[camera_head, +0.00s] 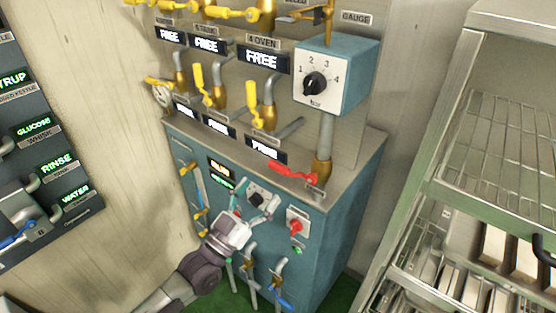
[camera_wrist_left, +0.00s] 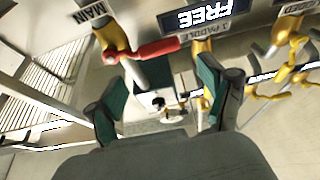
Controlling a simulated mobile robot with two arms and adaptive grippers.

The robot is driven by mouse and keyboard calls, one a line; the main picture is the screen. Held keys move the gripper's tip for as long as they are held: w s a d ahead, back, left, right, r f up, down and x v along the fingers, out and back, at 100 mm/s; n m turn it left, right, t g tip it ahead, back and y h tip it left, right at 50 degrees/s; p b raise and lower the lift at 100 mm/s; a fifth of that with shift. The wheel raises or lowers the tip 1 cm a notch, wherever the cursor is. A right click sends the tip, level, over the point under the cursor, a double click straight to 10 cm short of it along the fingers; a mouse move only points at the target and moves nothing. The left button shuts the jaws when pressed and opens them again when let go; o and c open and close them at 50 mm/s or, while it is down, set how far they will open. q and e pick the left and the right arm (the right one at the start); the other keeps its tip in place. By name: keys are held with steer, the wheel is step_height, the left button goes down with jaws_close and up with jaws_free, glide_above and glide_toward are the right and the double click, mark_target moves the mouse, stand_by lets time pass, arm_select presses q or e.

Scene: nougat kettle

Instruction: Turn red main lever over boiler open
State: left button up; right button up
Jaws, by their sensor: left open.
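The red main lever (camera_head: 292,172) lies over the top of the teal boiler cabinet (camera_head: 345,200), sticking out to the left from a brass valve (camera_head: 321,168) on a vertical pipe. In the left wrist view the red lever (camera_wrist_left: 150,51) runs roughly sideways from its brass body, near a MAIN label (camera_wrist_left: 91,12). My left gripper (camera_head: 256,208) is open and empty in front of the cabinet's front panel, lower than the lever in the head view. In the wrist view its two fingers (camera_wrist_left: 163,90) are spread, with the lever beyond them and apart from them. My right gripper is not seen.
Yellow-handled valves (camera_head: 262,113) and FREE displays (camera_head: 263,58) line the back panel. A gauge box (camera_head: 335,80) sits above the lever. A red switch (camera_head: 296,226) is on the cabinet front. A wire rack (camera_head: 490,170) stands at right; a control panel (camera_head: 40,150) is at left.

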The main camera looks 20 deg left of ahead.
mark_target(277, 168)
arm_select(q)
steer(key=p+x, duration=0.2)
steer(key=x, duration=0.5)
steer(key=shift+w+d+r, duration=0.1)
steer(key=shift+w+r, duration=0.1)
steer(key=shift+w, duration=0.15)
steer(key=shift+w+d, duration=0.15)
steer(key=shift+w, duration=0.25)
jaws_close()
